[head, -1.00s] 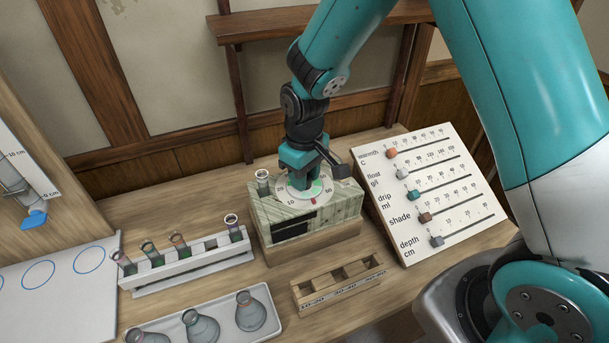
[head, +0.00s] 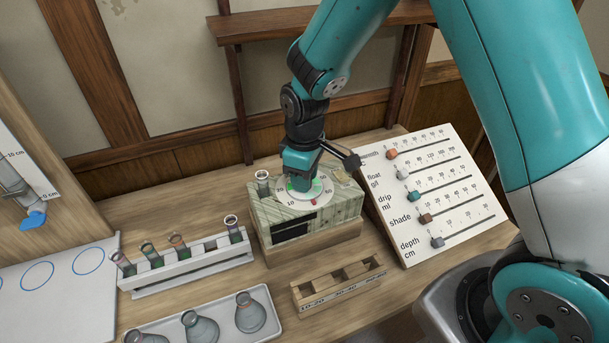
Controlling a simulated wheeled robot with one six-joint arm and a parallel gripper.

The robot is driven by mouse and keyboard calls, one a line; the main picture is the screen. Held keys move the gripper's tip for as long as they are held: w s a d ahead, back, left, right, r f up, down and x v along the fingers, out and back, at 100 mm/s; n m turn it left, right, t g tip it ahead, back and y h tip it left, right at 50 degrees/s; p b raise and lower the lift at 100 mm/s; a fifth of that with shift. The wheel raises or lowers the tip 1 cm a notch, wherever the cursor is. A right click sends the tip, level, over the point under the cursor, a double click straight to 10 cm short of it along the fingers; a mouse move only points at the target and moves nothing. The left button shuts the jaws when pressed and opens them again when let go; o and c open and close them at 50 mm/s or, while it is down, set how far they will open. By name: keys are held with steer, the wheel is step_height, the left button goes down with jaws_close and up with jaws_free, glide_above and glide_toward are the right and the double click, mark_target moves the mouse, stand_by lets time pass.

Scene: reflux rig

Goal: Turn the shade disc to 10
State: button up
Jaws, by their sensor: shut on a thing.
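The shade disc (head: 323,194) is a pale round dial with numbers around its edge, on top of a greenish box (head: 337,217). A red mark (head: 313,202) shows at its front edge, and the number 10 shows at its front left. Green shows at the disc's middle. My gripper (head: 301,184) points down onto the middle of the disc and is shut on its centre part. The fingers and wrist hide the back of the disc and the part being held.
A small glass vial (head: 263,183) stands at the box's back left. A slider board (head: 440,200) leans close on the right. A test tube rack (head: 188,265), a flask tray (head: 205,325) and an empty wooden rack (head: 338,286) stand in front and left.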

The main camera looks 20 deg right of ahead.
steer(key=o, duration=0.9)
steer(key=shift+o, duration=0.2)
step_height(320, 180, up, 18)
steer(key=b, duration=0.2)
steer(key=shift+f+b, duration=0.2)
steer(key=shift+b, duration=0.1)
steer(key=s+a+m+y, duration=0.1)
steer(key=s+a+y, duration=0.1)
steer(key=s, duration=0.9)
steer(key=s+a+m+y, duration=0.1)
steer(key=s+a+y, duration=0.1)
steer(key=s, duration=0.9)
steer(key=shift+a+f, duration=0.3)
steer(key=shift+f, duration=0.15)
